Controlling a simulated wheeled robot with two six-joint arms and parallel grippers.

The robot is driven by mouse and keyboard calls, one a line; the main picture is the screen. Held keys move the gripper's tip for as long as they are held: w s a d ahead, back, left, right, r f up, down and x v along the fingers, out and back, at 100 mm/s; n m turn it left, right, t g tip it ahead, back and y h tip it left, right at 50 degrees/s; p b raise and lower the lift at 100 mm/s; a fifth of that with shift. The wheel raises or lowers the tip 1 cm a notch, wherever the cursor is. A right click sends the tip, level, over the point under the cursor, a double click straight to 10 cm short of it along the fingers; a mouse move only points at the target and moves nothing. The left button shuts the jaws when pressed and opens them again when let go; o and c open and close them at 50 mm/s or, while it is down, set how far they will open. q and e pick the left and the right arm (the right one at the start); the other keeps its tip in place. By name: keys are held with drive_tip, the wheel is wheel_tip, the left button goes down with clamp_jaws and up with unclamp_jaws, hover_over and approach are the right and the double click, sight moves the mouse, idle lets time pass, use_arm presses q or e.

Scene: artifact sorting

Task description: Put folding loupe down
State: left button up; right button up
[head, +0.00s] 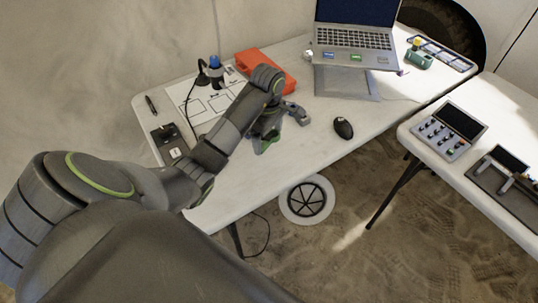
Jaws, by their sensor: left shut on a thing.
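My left arm reaches in from the left over the white table (320,155). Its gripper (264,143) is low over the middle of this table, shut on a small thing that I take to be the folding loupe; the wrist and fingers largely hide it. A small grey piece (298,114) shows just right of the wrist; I cannot tell whether it is part of the loupe. I cannot tell whether the held thing touches the tabletop. My right gripper is not in view.
An orange-red case (263,64), a printed sheet (190,96) and a black device (169,140) are around my arm. A laptop (352,52) stands behind; a black mouse (343,128) lies to the right. The near tabletop is clear.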

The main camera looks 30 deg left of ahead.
sight(269, 138)
use_arm(q)
wheel_tip(269, 138, down, 3)
drive_tip(key=shift+b, duration=1.05)
drive_tip(key=shift+f, duration=0.2)
wheel_tip(269, 138, down, 4)
drive_tip(key=shift+f+p, duration=0.15)
drive_tip(key=shift+p, duration=0.25)
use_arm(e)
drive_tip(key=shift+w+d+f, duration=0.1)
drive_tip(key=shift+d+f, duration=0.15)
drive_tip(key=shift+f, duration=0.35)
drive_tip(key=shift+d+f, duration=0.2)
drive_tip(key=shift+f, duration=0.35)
use_arm(q)
drive_tip(key=shift+f, duration=0.1)
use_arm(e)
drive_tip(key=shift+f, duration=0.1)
use_arm(q)
drive_tip(key=o, duration=0.5)
drive_tip(key=shift+f, duration=0.1)
drive_tip(key=o, duration=0.3)
